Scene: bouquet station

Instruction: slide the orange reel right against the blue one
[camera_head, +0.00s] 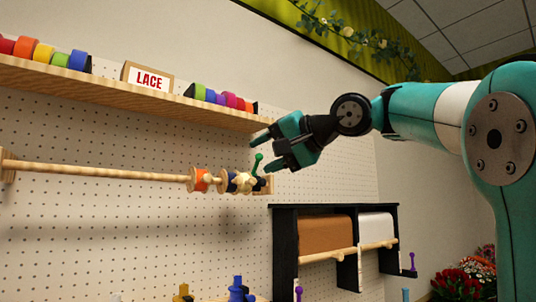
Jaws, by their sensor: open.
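The orange reel (201,180) hangs on a wooden rod (100,171) fixed to the pegboard, with pale wooden flanges at its sides. The blue reel (232,182) is on the same rod just to its right, with a short gap between the two that appears to hold a bit of bare rod. My gripper (258,153) is open and empty. It is to the right of and above both reels, near the rod's right end, and touches neither as far as I can tell.
A wooden shelf (130,95) with coloured rolls and a LACE sign (148,77) runs above. A black rack (285,250) with paper rolls is below right. The rod's left stretch is bare.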

